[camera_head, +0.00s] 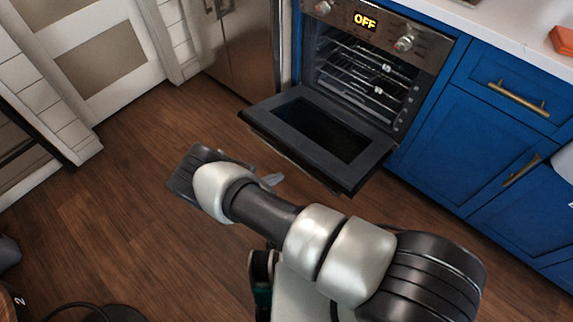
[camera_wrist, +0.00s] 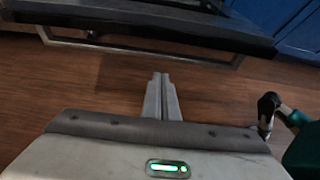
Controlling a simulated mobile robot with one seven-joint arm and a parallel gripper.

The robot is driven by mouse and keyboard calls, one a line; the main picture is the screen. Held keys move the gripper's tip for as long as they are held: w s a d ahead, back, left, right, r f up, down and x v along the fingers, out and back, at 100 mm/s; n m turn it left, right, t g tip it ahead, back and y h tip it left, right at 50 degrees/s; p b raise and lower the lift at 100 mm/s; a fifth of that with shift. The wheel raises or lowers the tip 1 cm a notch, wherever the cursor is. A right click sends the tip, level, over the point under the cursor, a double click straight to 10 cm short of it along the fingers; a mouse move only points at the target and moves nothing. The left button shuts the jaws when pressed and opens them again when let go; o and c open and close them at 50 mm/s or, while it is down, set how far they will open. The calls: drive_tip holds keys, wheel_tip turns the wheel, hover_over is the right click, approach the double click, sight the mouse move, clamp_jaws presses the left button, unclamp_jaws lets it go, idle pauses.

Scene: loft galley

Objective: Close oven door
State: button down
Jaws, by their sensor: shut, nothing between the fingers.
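The oven (camera_head: 362,75) is set in blue cabinets at the top of the head view, its racks visible inside. Its black door (camera_head: 320,135) is folded down, open and roughly level, with a dark window in its middle. In the wrist view the door (camera_wrist: 150,22) crosses the top of the picture with a metal handle bar (camera_wrist: 140,50) below its edge. My gripper (camera_head: 272,180) is in front of the door's near edge, apart from it in the wrist view. Its fingers (camera_wrist: 162,95) are together and empty, pointing toward the door.
Blue drawers and cabinets (camera_head: 470,130) with brass handles stand right of the oven. A steel fridge (camera_head: 238,50) stands left of it. A white panelled door (camera_head: 100,50) is at far left. Wood floor (camera_head: 130,180) is clear left of my arm.

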drive_tip(key=b+x, duration=0.3)
drive_tip(key=x, duration=0.8)
drive_tip(key=shift+d+r+p, duration=0.2)
drive_tip(key=shift+r+p, duration=0.2)
drive_tip(key=shift+r, duration=1.8)
drive_tip(key=shift+w+r, duration=0.1)
drive_tip(key=shift+r, duration=0.05)
